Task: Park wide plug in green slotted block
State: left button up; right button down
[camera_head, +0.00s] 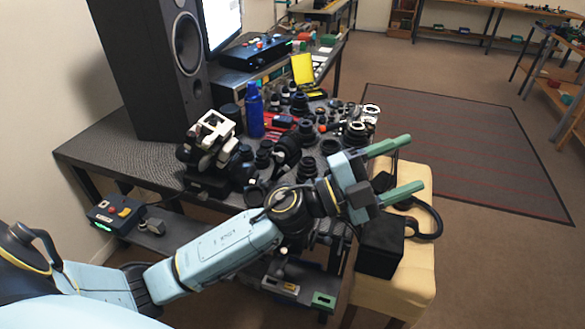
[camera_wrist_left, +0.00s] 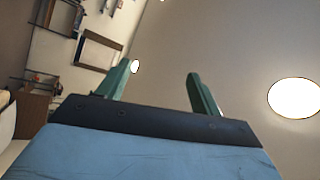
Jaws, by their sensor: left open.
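My left gripper (camera_head: 413,163) is open and empty, held above the cream padded bench to the right of the workbench. Its two green fingers also show apart in the left wrist view (camera_wrist_left: 161,72), with only ceiling and wall behind them. A small green block (camera_head: 324,300) lies on the low shelf under the workbench, below my left arm; I cannot make out slots clearly. I cannot pick out the wide plug for sure; it may be among the dark parts or hidden behind my arm. My right gripper is not in view.
The workbench (camera_head: 90,150) is crowded with dark lens parts, a blue bottle (camera_head: 254,112) and a large speaker (camera_head: 160,65). A black box (camera_head: 380,247) stands on the cream bench (camera_head: 412,262). A grey block with yellow (camera_head: 281,287) lies beside the green block.

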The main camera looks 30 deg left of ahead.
pick_arm(q)
jog(key=s+d+f+m+g, duration=0.25)
jog(key=f+m+g, duration=0.35)
jog(key=m+g, duration=0.55)
jog(key=w+a+f+m+g+y, duration=0.1)
jog(key=w+a+f+g+y, duration=0.15)
jog(key=a+f+y, duration=0.3)
jog(key=w+a+n+g+y, duration=0.1)
jog(key=a+n+y, duration=0.1)
jog(key=a+y, duration=1.25)
jog(key=a+f+h, duration=0.1)
jog(key=f, duration=0.3)
jog(key=a+f+h, duration=0.1)
jog(key=f, duration=0.3)
jog(key=a+f+h, duration=0.1)
jog(key=f, duration=0.4)
jog(key=shift+w+a+h+b, duration=0.15)
jog(key=shift+a+h+b, duration=0.15)
jog(key=shift+a+h, duration=0.1)
jog(key=shift+c, duration=0.4)
jog(key=shift+r, duration=0.1)
jog(key=c, duration=1.1)
